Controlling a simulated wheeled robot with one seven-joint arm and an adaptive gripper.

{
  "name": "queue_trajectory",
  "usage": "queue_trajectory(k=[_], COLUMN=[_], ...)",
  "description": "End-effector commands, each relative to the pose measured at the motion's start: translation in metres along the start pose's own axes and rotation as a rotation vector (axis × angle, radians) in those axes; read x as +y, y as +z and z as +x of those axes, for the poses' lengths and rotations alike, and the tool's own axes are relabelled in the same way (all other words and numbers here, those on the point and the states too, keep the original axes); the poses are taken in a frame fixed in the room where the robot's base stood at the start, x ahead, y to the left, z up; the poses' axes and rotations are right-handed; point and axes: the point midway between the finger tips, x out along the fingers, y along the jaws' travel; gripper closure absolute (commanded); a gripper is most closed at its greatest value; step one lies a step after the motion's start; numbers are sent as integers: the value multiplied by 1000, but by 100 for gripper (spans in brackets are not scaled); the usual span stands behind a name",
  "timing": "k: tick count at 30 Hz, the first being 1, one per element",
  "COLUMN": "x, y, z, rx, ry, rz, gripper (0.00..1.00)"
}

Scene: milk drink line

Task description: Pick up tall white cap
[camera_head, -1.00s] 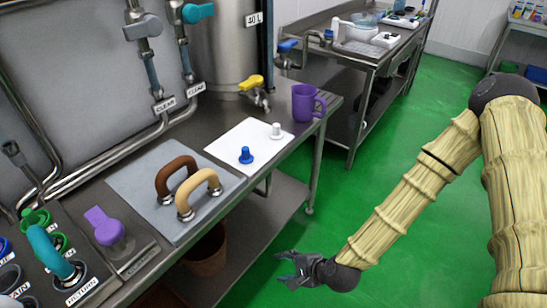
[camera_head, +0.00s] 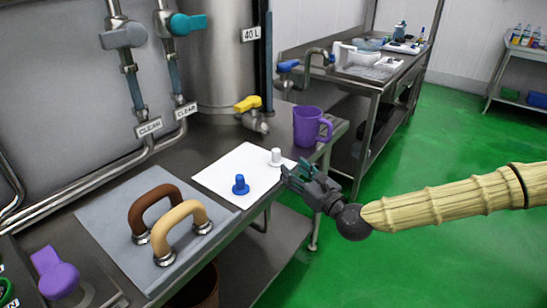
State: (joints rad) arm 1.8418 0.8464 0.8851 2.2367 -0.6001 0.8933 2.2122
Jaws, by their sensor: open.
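The tall white cap (camera_head: 275,157) stands upright on a white sheet (camera_head: 218,178) near the table's front right. A blue cap (camera_head: 240,185) stands on the same sheet, to its left and nearer to me. My gripper (camera_head: 290,174) is open and empty. In the picture its fingertips are just right of and below the white cap, by the table's front edge. I see a small gap between fingers and cap in the picture. The exact depth between them is hard to tell.
A purple mug (camera_head: 307,127) stands behind and right of the white cap. A yellow-handled tap (camera_head: 250,108) is behind the sheet. A grey board (camera_head: 110,238) with brown (camera_head: 148,208) and tan (camera_head: 175,222) handles lies to the left. Green floor is open in front.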

Motion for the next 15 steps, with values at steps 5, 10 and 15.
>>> queue_trajectory(k=[5,10,15], x=[0,5,5], y=[2,2,1], z=[13,39,55], rx=[-1,-1,0], ry=[1,8,8], rz=[1,1,2], gripper=[52,52,52])
